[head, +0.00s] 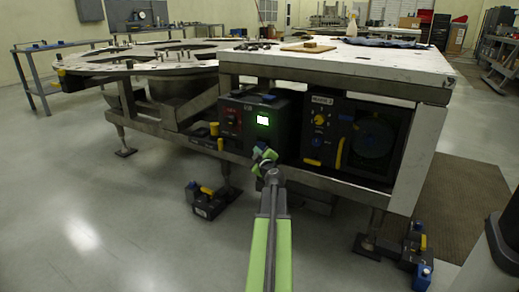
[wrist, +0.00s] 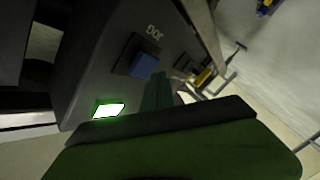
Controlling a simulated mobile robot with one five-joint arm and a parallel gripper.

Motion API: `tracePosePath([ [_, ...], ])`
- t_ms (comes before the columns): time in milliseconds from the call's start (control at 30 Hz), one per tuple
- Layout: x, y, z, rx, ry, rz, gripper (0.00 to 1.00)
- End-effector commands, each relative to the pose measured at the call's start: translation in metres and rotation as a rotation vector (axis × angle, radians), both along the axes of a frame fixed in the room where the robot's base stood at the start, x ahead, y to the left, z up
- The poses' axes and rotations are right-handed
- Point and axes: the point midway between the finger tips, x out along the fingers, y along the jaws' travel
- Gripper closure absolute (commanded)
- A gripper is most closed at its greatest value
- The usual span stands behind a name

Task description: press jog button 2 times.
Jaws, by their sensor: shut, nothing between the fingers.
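The jog button is a blue square button (wrist: 143,65) in a dark surround on the dark control box, with the label JOG beside it in the wrist view. In the head view a small blue spot (head: 269,98) shows on top of the control box (head: 283,120); I cannot tell surely that it is the same button. My gripper (head: 264,154) is in front of and below the box's lit green-white screen (head: 263,117). In the wrist view my gripper's narrow green fingers (wrist: 158,84) are shut and empty, close to the button in the picture. I see no clear contact.
A second dark unit with a yellow knob (head: 320,120) stands right of the box under the light tabletop (head: 340,62). A round turret plate (head: 140,58) is at left. Dark boxes (head: 206,202) lie on the floor near the table legs. Floor at left is clear.

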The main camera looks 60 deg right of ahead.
Motion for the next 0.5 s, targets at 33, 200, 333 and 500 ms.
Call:
tracePosePath([
  [33, 0.0, 0.0, 0.0, 0.0, 0.0, 0.0, 1.0],
  [200, 0.0, 0.0, 0.0, 0.0, 0.0, 0.0, 1.0],
  [333, 0.0, 0.007, 0.0, 0.0, 0.0, 0.001, 1.0],
  [500, 0.0, 0.024, 0.0, -0.001, 0.001, 0.0, 1.0],
])
